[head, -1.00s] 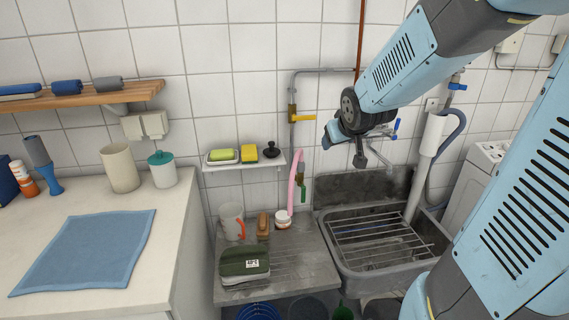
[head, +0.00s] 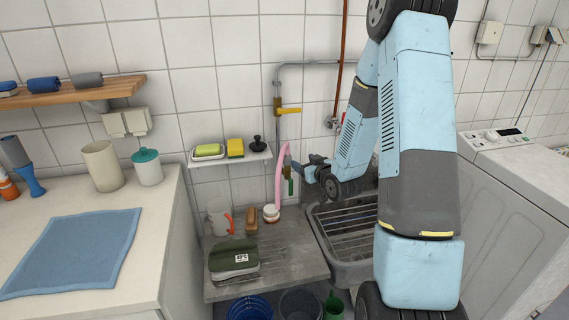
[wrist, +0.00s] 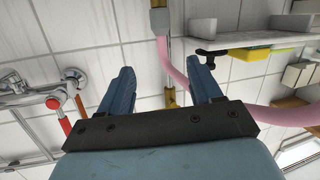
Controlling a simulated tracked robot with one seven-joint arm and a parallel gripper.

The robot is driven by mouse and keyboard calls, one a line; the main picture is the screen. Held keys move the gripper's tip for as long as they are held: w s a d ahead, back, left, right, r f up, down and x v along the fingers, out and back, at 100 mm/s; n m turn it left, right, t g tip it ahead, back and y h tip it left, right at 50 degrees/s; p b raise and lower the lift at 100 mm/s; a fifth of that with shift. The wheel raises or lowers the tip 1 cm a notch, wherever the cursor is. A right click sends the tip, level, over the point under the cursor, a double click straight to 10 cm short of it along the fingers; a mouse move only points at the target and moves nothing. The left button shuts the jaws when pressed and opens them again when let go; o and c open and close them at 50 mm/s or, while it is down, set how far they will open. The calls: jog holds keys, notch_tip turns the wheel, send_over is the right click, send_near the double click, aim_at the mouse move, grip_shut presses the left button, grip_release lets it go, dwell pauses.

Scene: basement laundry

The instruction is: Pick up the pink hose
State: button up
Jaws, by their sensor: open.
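The pink hose (head: 280,178) hangs in a curve against the tiled wall, below the yellow-handled valve and above the metal drainboard. My gripper (head: 298,163) is open and empty, just right of the hose's upper part. In the wrist view, the hose (wrist: 172,62) shows between and beyond the two fingers of my gripper (wrist: 160,72). From a grey connector (wrist: 159,20) it curves behind the right finger and out to the right. No contact between fingers and hose is visible.
A shelf (head: 228,159) with sponges and a black plug stands left of the hose. A mug (head: 219,215), a brush (head: 251,222), a small jar (head: 271,213) and a green pouch (head: 234,257) sit on the drainboard (head: 289,268). The sink is partly hidden behind my arm.

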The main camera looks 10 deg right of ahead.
aim_at(290, 158)
jog(key=w+a+f, duration=0.1)
jog(key=w, duration=0.3)
jog(key=w+a+f+t, duration=0.1)
jog(key=w, duration=0.3)
jog(key=w+a+f+m+t, duration=0.1)
jog(key=w+f, duration=0.1)
jog(key=w, duration=0.2)
jog(key=shift+w+y, duration=0.25)
jog(key=shift+y, duration=0.15)
jog(key=shift+c, duration=0.3)
grip_shut()
dwell(0.4)
